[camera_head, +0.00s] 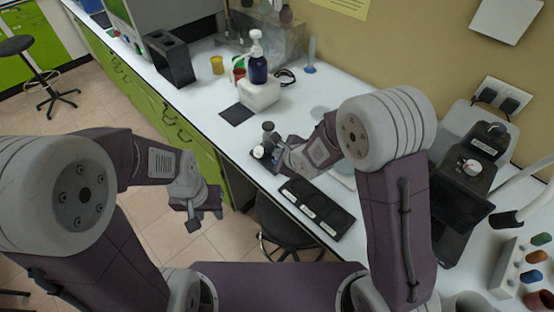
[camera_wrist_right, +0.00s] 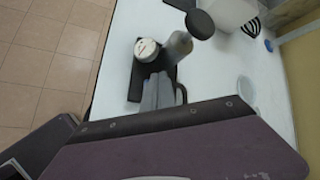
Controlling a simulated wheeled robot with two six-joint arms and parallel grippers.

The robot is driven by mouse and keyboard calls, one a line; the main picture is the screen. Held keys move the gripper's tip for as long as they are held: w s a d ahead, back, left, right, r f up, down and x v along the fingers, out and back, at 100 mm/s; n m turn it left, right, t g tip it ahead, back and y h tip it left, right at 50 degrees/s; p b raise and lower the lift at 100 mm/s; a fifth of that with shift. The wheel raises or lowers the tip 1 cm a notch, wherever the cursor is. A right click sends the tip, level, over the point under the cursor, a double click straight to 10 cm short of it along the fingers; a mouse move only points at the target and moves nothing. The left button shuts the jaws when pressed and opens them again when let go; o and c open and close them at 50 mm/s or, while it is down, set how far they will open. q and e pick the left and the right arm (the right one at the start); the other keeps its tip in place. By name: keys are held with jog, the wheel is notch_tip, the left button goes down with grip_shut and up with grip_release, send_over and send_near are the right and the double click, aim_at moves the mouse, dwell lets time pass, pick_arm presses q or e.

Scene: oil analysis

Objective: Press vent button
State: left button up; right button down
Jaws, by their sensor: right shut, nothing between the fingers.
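A small dark device sits near the front edge of the white bench, with a round white gauge (camera_wrist_right: 146,49) and a grey cylinder (camera_wrist_right: 178,45) on it. In the head view the gauge (camera_head: 258,152) shows left of my right gripper (camera_head: 277,155). In the right wrist view my right gripper (camera_wrist_right: 158,88) is shut and empty, its fingertips close to the device beside gauge and cylinder; I cannot tell whether they touch it. I cannot make out a vent button. My left gripper (camera_head: 203,212) hangs over the floor, away from the bench; its opening is unclear.
A black labelled tray (camera_head: 316,209) lies on the bench in front of my right arm. A white box with a dark pump bottle (camera_head: 257,70) stands further back. A black machine (camera_head: 462,180) stands at the right. A stool (camera_head: 287,225) is below the bench edge.

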jog(key=shift+f, duration=0.15)
dwell(0.3)
jog(key=shift+f, duration=0.3)
jog(key=shift+f+b, duration=0.45)
jog(key=shift+f, duration=0.05)
dwell(0.5)
jog(key=shift+r, duration=0.1)
jog(key=shift+r+p, duration=0.8)
jog(key=shift+p, duration=0.15)
jog(key=shift+r, duration=0.1)
notch_tip(320, 180, up, 5)
jog(key=p, duration=0.5)
